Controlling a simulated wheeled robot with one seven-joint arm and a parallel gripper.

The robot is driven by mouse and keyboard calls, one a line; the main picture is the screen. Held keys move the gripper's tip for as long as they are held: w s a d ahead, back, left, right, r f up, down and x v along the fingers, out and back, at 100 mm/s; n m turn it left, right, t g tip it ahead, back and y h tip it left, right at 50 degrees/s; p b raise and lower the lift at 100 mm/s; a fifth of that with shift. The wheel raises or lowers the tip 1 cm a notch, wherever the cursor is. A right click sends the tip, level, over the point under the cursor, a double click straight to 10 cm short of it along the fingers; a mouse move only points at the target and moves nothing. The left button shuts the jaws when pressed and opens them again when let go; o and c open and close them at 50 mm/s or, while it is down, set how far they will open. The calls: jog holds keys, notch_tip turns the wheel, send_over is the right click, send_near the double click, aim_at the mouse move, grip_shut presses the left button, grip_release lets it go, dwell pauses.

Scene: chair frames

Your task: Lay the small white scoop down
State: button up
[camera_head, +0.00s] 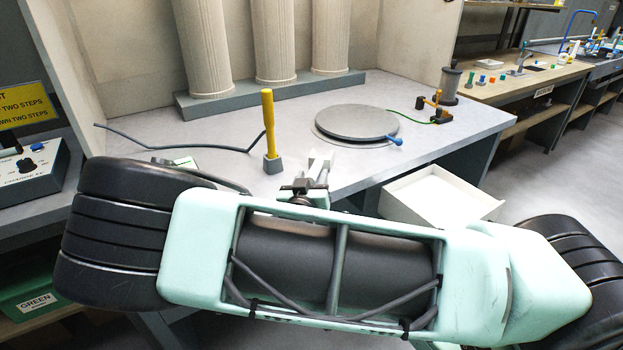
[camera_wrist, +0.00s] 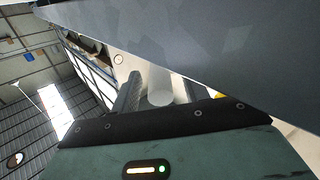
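In the head view, my gripper (camera_head: 309,183) is at the front edge of the grey worktop, beyond my arm. The small white scoop (camera_head: 321,163) shows as a pale, angular shape at the fingertips, above or just at the worktop edge. In the wrist view, the white scoop (camera_wrist: 160,87) sits between the two fingers of my gripper (camera_wrist: 160,100), which look closed on it. Its far part is hard to make out, and I cannot tell whether it touches the worktop.
The worktop (camera_head: 240,190) holds a yellow upright handle (camera_head: 268,124) in a grey base, a round grey plate (camera_head: 357,122) with a blue knob, and a dark cable (camera_head: 180,147). A white open drawer (camera_head: 440,195) stands lower right. Bare worktop lies between handle and plate.

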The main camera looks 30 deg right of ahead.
jog(key=shift+r, duration=0.1)
jog(key=shift+s+a, duration=0.15)
jog(key=b+v, duration=0.2)
jog(key=v, duration=0.9)
jog(key=s+a+f+n+g+y, duration=0.2)
jog(key=s+a+f+g+y, duration=0.1)
jog(key=a+f+g+y, duration=0.4)
jog(key=s+a+r+n+g+y, duration=0.2)
jog(key=s+a+y, duration=0.35)
jog(key=a, duration=0.25)
jog(key=s+a+r+n+g+y, duration=0.25)
jog(key=s+r+n+g, duration=0.2)
jog(key=s+r, duration=0.45)
jog(key=s+d+r+n+h, duration=0.2)
jog(key=s+d+r+n, duration=0.3)
jog(key=s+d, duration=0.1)
jog(key=shift+d, duration=0.45)
